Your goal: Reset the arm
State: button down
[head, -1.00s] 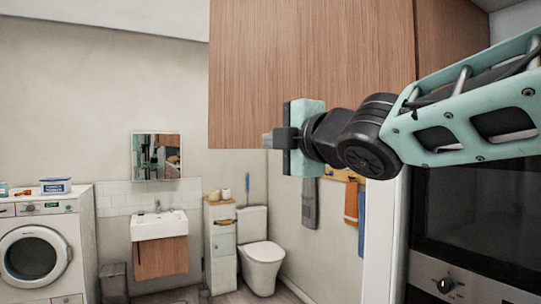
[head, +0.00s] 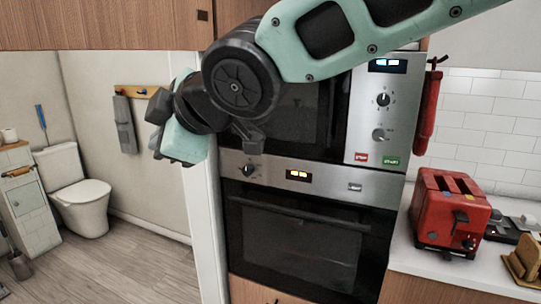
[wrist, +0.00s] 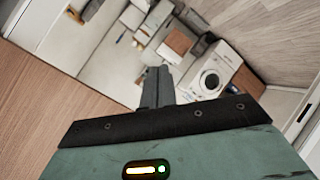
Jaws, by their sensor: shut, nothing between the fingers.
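My gripper (head: 158,110) hangs in front of the oven tower's left side panel in the head view. It is teal and dark grey and points left, away from the oven. In the wrist view the two fingers of my gripper (wrist: 157,86) are together, with nothing between them. In the head view my arm comes in from the top right and crosses in front of the upper oven.
The built-in oven (head: 300,235) is behind my arm. A red toaster (head: 450,212) stands on the white counter at right. Wooden cabinets (head: 100,25) hang above. A toilet (head: 80,195) is at left, with open floor (head: 130,265) before it. The wrist view shows a washing machine (wrist: 212,78).

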jog(key=s+d+f+m+g+h, duration=0.1)
jog(key=s+d+f+m+h, duration=0.15)
jog(key=d+f, duration=0.4)
jog(key=s+d+f+m+g+h, duration=0.1)
jog(key=s+d+f+m+h, duration=0.2)
jog(key=d+f, duration=0.4)
jog(key=s+d+f+m+g+h, duration=0.2)
jog(key=s+d+f+m, duration=0.2)
jog(key=s+d, duration=0.2)
jog(key=s+d+f+m+g+h, duration=0.1)
jog(key=s+d+f+m+g, duration=0.2)
jog(key=s+d, duration=0.4)
jog(key=d+f+m, duration=0.1)
jog(key=d, duration=0.3)
jog(key=shift+f+m+h, duration=0.35)
jog(key=shift+f, duration=0.05)
jog(key=shift+d, duration=0.1)
